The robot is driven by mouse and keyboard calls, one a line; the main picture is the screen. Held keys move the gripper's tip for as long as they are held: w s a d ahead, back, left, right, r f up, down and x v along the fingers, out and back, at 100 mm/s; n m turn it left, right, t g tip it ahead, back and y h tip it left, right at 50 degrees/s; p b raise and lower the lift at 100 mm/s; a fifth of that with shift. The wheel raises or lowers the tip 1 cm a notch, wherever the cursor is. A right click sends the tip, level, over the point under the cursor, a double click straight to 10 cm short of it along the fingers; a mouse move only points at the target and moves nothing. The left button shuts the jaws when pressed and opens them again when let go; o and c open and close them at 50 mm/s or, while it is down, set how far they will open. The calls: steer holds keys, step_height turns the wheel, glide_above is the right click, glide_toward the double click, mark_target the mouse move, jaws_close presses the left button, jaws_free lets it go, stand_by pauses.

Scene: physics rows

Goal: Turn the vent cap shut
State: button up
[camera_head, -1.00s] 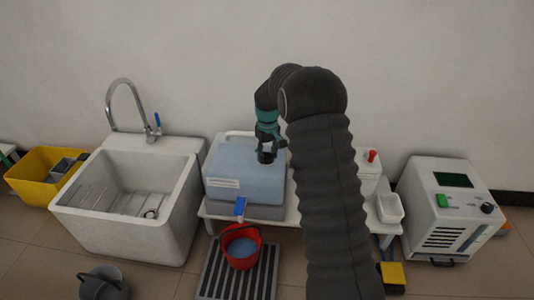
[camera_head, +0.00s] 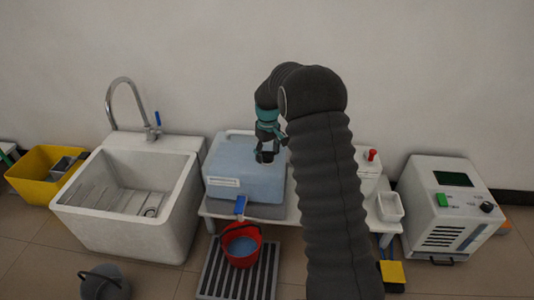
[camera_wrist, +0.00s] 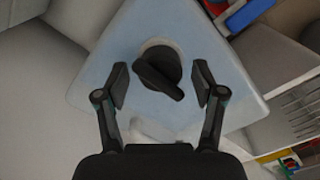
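The vent cap (camera_wrist: 158,72) is a dark round knob with a raised grip bar, on top of the pale blue tank (camera_wrist: 110,62). In the wrist view the bar lies slanted, running from upper left to lower right. My gripper (camera_wrist: 161,85) is open, with one finger on each side of the cap and a gap at both sides. In the head view the blue tank (camera_head: 225,170) stands on a white bench, and my gripper (camera_head: 266,156) points down over its top. The cap is hard to make out there behind the fingers.
A blue tap (camera_head: 240,206) sticks out at the tank's front, above a red bucket (camera_head: 241,246) on a slatted grate (camera_head: 215,275). A white sink (camera_head: 120,215) is at left. A white container (camera_head: 390,207) and a machine (camera_head: 445,215) are at right.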

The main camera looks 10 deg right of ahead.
step_height(320, 180, up, 12)
stand_by(0.8)
